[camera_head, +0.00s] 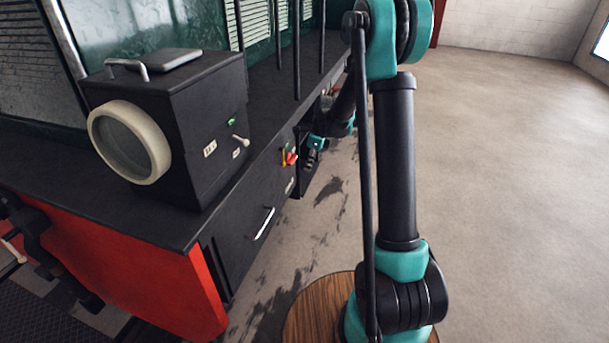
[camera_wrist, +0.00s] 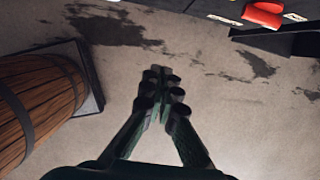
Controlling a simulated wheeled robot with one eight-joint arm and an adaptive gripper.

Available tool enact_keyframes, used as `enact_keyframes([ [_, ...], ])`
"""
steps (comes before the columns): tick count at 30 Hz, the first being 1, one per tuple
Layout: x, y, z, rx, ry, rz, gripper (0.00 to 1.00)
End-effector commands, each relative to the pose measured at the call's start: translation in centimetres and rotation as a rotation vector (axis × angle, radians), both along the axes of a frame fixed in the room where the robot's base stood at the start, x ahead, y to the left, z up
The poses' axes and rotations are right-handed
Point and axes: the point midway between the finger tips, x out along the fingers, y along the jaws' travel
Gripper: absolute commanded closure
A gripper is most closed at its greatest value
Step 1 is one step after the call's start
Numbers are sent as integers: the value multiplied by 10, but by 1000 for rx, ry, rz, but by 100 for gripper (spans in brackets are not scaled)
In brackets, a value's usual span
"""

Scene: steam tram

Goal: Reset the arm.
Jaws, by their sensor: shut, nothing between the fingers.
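My gripper (camera_head: 311,160) is small and partly shaded in the head view. It hangs beside the dark side of the tram, below and right of the red and yellow handles (camera_head: 289,157). In the wrist view my gripper (camera_wrist: 162,78) shows its dark fingers close together, with nothing between them. Bare floor lies behind the fingertips. My arm rises at the right of the head view and bends back toward the tram side.
A black lamp box (camera_head: 190,125) with a round pale-rimmed glass stands on the tram's dark ledge (camera_head: 75,180). A silver handle (camera_head: 264,223) is on the side. Red parts (camera_wrist: 263,15) show at the wrist view's top right. Open floor (camera_head: 510,190) lies to the right.

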Motion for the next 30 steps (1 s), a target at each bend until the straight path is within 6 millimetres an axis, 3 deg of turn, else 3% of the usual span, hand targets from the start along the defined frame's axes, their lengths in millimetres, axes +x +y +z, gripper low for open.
enact_keyframes([
  [3,-2,-4,17,0,0,0,100],
  [9,-5,-8,31,-2,-4,10,100],
  [14,-28,-17,43,-31,-57,142,100],
  [22,-113,-50,67,-165,-223,634,100],
  [30,-206,-80,68,-339,-347,1161,100],
])
